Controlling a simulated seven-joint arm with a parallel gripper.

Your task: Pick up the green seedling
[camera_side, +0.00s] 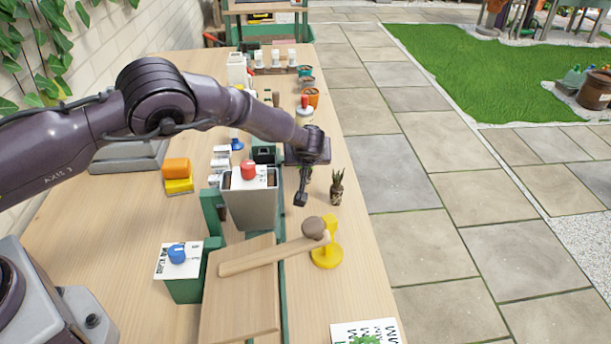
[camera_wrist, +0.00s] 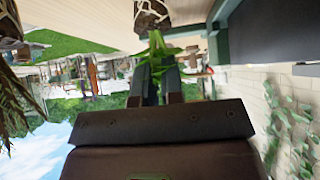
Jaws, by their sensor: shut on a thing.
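The green seedling (camera_wrist: 158,48) shows in the wrist view as bright green leaves between and beyond my fingers. My gripper (camera_wrist: 157,90) is shut on it. A brown, speckled rounded thing (camera_wrist: 151,14) lies beyond the leaves at the top edge; I cannot tell whether it is the seedling's root ball. In the side view my gripper (camera_side: 301,198) points down over the bench's right part, and the seedling in it cannot be made out. A small dark plant with a brown base (camera_side: 337,188) stands upright just right of my gripper.
A grey bin with a red knob (camera_side: 250,195) stands close left of my gripper. A mallet (camera_side: 270,257) lies across a wooden board (camera_side: 240,310) toward a yellow stand (camera_side: 327,255). A green box with a blue knob (camera_side: 185,285) stands front left. The bench's right edge is near.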

